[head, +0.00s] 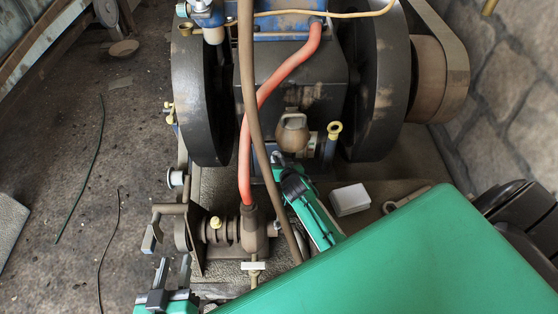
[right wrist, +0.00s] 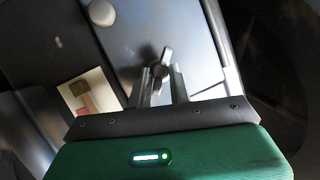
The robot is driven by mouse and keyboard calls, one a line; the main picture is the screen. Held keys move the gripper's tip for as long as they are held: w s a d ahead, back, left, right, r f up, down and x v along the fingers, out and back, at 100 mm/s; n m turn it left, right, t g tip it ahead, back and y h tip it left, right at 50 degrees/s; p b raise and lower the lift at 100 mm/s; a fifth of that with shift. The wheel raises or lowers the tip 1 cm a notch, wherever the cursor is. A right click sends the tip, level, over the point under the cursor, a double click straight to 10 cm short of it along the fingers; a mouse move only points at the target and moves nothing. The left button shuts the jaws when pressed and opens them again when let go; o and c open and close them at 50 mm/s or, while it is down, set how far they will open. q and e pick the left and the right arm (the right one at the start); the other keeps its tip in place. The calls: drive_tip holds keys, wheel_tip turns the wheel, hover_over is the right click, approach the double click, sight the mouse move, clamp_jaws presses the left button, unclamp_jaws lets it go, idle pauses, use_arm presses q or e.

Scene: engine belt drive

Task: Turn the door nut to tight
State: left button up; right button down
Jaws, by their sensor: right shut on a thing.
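The door nut (right wrist: 161,67) is a small dark winged nut on a pale metal face in the right wrist view. My right gripper (right wrist: 161,84) is shut on it, with one finger on each side. In the head view my right gripper (head: 281,162) reaches in against the front of the engine, and the nut cannot be made out there. My left gripper (head: 172,270) is at the bottom left of the head view, with its fingers apart and nothing between them.
The engine (head: 290,85) stands between two large dark flywheels (head: 203,90). A red hose (head: 262,95) and a brown hose hang in front. A white box (head: 350,199) and a wrench (head: 408,198) lie at right. The floor at left is mostly clear.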

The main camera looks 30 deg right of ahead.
idle(0.8)
drive_tip(key=c, duration=1.3)
unclamp_jaws()
drive_tip(key=shift+s+a+r, duration=0.1)
drive_tip(key=shift+s+r, duration=0.1)
drive_tip(key=shift+s, duration=0.25)
use_arm(q)
drive_tip(key=a+g+y+p, duration=0.1)
drive_tip(key=s+a+f+g+y+p, duration=0.1)
drive_tip(key=a+g, duration=0.1)
drive_tip(key=s+a+f+g+p, duration=0.1)
drive_tip(key=a+g, duration=0.1)
drive_tip(key=shift+a+f+y+p, duration=0.1)
drive_tip(key=shift+y+p, duration=0.2)
drive_tip(key=shift+y, duration=0.1)
use_arm(e)
drive_tip(key=v, duration=1.2)
drive_tip(key=shift+s, duration=0.4)
